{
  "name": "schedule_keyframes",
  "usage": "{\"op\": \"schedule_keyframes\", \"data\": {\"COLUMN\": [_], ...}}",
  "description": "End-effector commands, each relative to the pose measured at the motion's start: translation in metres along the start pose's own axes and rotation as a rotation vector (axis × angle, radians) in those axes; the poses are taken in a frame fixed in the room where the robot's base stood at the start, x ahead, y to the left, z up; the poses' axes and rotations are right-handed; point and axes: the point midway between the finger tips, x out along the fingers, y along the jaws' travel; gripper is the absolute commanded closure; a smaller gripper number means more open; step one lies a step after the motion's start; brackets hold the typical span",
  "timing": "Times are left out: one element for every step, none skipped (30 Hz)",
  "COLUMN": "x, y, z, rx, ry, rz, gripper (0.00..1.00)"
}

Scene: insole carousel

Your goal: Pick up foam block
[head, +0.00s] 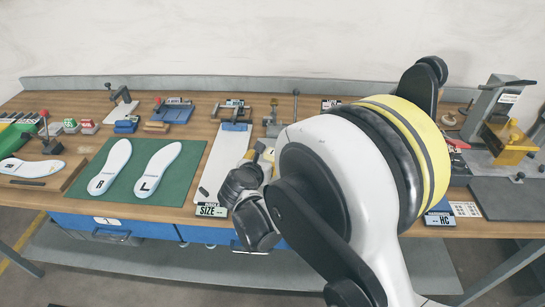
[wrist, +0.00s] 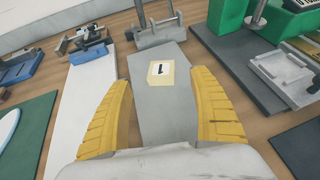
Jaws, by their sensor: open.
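A flat-topped grey block (wrist: 165,110) with a pale label marked 1 lies between my fingers in the wrist view. It looks like the foam block, though its material cannot be told. My gripper (wrist: 162,76) is open, with one yellow finger on each side of it. A gap shows at the left finger; the right finger is close to the block's edge, and contact is unclear. The near end of the block is hidden by the gripper body. In the head view my gripper (head: 258,157) is over the bench, and my arm hides most of that spot.
A grey metal fixture (wrist: 157,30) stands just beyond the block. A long white board (wrist: 88,105) lies to its left, and a dark plate (wrist: 245,65) to its right. In the head view, white insoles (head: 110,167) lie on a green mat (head: 130,200). A SIZE sign (head: 210,210) stands at the front edge.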

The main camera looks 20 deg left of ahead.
Motion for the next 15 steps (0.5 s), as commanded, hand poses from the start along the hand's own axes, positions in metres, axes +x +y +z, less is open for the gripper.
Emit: {"op": "schedule_keyframes", "data": {"x": [0.007, 0.009, 0.012, 0.014, 0.016, 0.021, 0.025, 0.03, 0.036, 0.042, 0.047, 0.053, 0.057, 0.059, 0.061], "y": [0.0, 0.0, 0.0, 0.0, 0.0, -0.001, -0.001, -0.002, -0.002, -0.002, -0.002, -0.002, -0.002, -0.002, -0.001], "z": [-0.001, -0.001, -0.001, -0.001, -0.001, -0.001, -0.001, -0.001, -0.001, -0.001, 0.0, 0.0, 0.0, 0.001, 0.002], "rx": [0.001, 0.001, 0.001, 0.001, 0.001, 0.001, 0.002, 0.002, 0.003, 0.003, 0.003, 0.003, 0.002, 0.002, 0.001], "ry": [0.0, 0.0, 0.0, 0.0, 0.0, 0.0, 0.0, 0.0, 0.001, 0.001, 0.001, 0.001, 0.0, 0.0, 0.0], "rz": [-0.001, -0.001, 0.0, 0.0, 0.0, 0.0, -0.001, -0.001, -0.002, -0.002, -0.001, -0.001, -0.001, -0.001, 0.0], "gripper": [0.28, 0.28, 0.28, 0.28, 0.28, 0.28, 0.28, 0.28, 0.28, 0.28, 0.28, 0.28, 0.28, 0.28, 0.28]}}
